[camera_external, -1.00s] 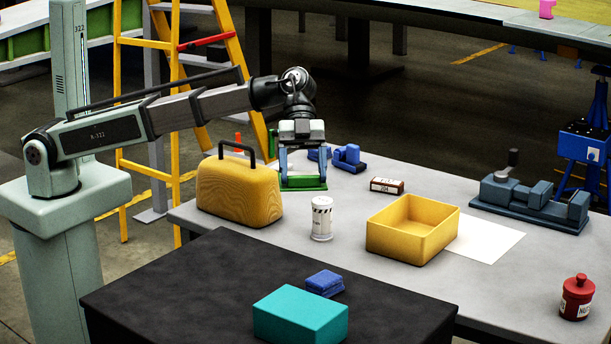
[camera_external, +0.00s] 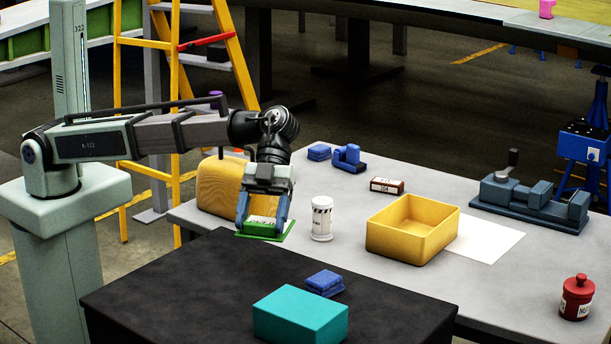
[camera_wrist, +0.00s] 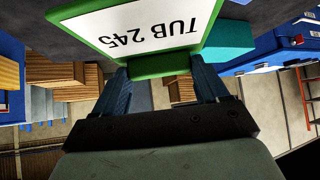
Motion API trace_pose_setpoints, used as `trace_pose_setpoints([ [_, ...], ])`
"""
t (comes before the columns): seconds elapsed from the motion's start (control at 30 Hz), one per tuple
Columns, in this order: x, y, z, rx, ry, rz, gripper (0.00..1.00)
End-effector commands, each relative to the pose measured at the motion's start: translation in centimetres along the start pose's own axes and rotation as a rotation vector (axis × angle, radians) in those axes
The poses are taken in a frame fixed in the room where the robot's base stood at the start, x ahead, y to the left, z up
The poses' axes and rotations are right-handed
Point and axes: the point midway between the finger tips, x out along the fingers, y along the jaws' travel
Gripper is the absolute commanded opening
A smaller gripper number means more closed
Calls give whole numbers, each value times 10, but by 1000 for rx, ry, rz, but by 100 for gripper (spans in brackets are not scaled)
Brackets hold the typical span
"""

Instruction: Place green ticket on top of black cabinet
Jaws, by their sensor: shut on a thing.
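The green ticket (camera_external: 264,231) is a green-framed card held between the fingers of my gripper (camera_external: 262,216). In the wrist view the ticket (camera_wrist: 145,30) shows a white face reading "TUB 245", upside down, and my gripper (camera_wrist: 168,75) is shut on its green edge. In the external view the ticket is in front of the wooden case and left of the white canister, near the back edge of the black cabinet (camera_external: 170,285). Whether it clears the grey table below I cannot tell. The cabinet top holds a teal box (camera_external: 300,318) and a small blue block (camera_external: 325,283).
The wooden case (camera_external: 218,190) stands behind my gripper, partly hidden by it. A white canister (camera_external: 322,220) stands close right of the ticket. A yellow bin (camera_external: 415,245) is farther right. The left and middle of the cabinet top are bare.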

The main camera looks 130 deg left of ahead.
Motion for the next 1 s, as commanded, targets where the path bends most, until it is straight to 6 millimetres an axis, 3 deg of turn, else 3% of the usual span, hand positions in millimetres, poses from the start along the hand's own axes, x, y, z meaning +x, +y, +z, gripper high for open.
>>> trace_pose_setpoints([
  [0.4, 37, 1, 38, -2, 0, 0, 44],
  [1.0, 71, 0, 72, 0, 0, -1, 44],
])
